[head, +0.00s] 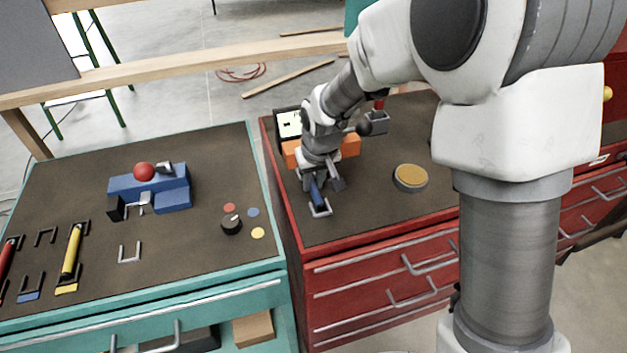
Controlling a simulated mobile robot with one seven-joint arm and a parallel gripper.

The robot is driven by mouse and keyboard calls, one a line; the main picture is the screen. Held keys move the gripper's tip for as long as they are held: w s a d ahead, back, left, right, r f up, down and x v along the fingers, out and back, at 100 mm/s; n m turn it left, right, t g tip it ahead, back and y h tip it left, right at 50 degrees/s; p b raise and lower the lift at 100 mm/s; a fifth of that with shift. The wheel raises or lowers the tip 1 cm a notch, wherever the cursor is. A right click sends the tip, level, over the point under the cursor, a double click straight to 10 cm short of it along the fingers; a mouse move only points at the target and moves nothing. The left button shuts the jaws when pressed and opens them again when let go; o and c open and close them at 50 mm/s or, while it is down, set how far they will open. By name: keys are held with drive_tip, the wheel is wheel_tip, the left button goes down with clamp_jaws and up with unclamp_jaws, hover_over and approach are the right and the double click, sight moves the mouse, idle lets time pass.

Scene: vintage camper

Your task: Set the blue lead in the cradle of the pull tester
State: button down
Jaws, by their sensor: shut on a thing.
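My gripper (325,184) is shut on the blue lead (317,196), over the red cabinet's dark top. The lead is short and dark blue, and much of it is hidden by the fingers. A pale U-shaped bracket (321,211), which looks like a cradle, lies at the lead's lower end; I cannot tell whether the lead touches it. An orange unit (350,145) with a lit screen (289,124), apparently the pull tester, stands just behind my gripper and is partly hidden by my arm.
A round tan pad (410,177) lies to the right. On the teal cabinet, left, are a blue fixture (172,199) with a red ball, a black knob (231,224), a yellow lead (72,250), a red lead (6,260) and an empty blue-marked holder (30,295).

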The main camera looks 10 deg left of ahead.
drive_tip(key=c, duration=0.7)
unclamp_jaws()
drive_tip(key=p+v, duration=0.2)
drive_tip(key=v, duration=1.4)
drive_tip(key=s+d+r+m+t+p, duration=0.1)
drive_tip(key=s+d+r, duration=0.2)
drive_tip(key=s+d, duration=0.2)
drive_tip(key=s+d+r+m+t+h+p, duration=0.1)
drive_tip(key=s+d+r+m, duration=0.1)
drive_tip(key=s+d, duration=0.4)
drive_tip(key=s+d+r+m+p, duration=0.1)
drive_tip(key=s+d+r, duration=0.3)
drive_tip(key=d, duration=0.5)
drive_tip(key=shift+s+d+r+m+t, duration=0.15)
drive_tip(key=shift+s+m+t, duration=0.35)
drive_tip(key=shift+s, duration=0.7)
